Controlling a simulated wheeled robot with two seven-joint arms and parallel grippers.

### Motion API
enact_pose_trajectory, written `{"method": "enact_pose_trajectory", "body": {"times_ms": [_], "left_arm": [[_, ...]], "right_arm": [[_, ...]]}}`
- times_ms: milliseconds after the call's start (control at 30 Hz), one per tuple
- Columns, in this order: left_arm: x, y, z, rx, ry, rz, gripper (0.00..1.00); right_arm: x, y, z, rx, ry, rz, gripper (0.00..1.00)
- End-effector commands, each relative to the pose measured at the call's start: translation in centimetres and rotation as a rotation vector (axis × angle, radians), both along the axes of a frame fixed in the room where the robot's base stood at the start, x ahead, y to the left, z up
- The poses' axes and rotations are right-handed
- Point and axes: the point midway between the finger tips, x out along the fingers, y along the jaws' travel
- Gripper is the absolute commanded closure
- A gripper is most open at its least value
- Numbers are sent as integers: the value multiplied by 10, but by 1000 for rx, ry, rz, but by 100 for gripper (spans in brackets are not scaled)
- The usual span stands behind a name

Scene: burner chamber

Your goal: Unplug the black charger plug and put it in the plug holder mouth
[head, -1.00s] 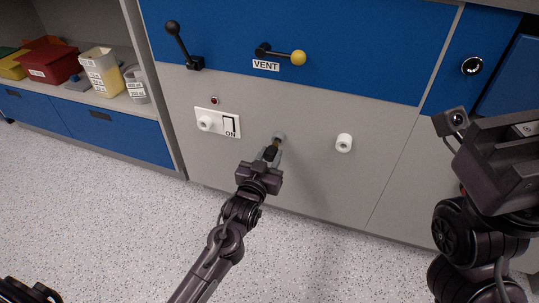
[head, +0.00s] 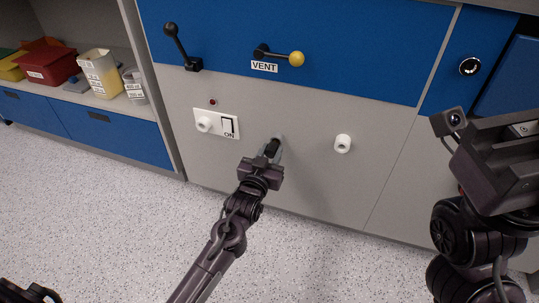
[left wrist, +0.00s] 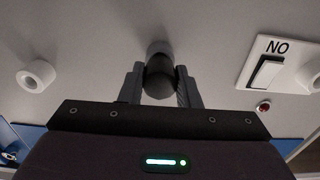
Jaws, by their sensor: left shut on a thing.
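My left gripper (head: 272,149) is at the grey wall panel, shut on the black charger plug (left wrist: 160,78). In the left wrist view the plug sits between both fingers (left wrist: 161,88), pointing at the panel. A round grey-white mouth (left wrist: 158,47) on the panel is directly behind the plug, partly hidden by it; it shows in the head view (head: 278,138). I cannot tell how far the plug is in it. A white plate (head: 229,116) with a round white socket (head: 204,124) and an ON switch is to the left. My right gripper (head: 500,155) is at the right edge, its fingertips not clear.
A white round fitting (head: 342,144) sticks out of the panel to the right. Above are a black lever (head: 180,45) and the yellow-knobbed VENT handle (head: 296,59). Shelf containers (head: 100,72) stand far left. The speckled floor (head: 110,215) is clear.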

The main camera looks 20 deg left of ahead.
Motion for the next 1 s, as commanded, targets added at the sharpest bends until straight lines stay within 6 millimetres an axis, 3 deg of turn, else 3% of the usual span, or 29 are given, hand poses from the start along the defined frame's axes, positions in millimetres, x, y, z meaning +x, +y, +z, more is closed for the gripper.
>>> {"method": "enact_pose_trajectory", "body": {"times_ms": [467,500,667,1000], "left_arm": [[15,0,1,0,-2,0,100],[14,0,0,0,-1,0,66],[14,0,0,0,-1,0,46],[14,0,0,0,0,0,45]], "right_arm": [[0,0,-1,0,0,0,100],[0,0,-1,0,0,0,100],[0,0,-1,0,0,0,100],[1,0,-4,0,7,-1,100]]}}
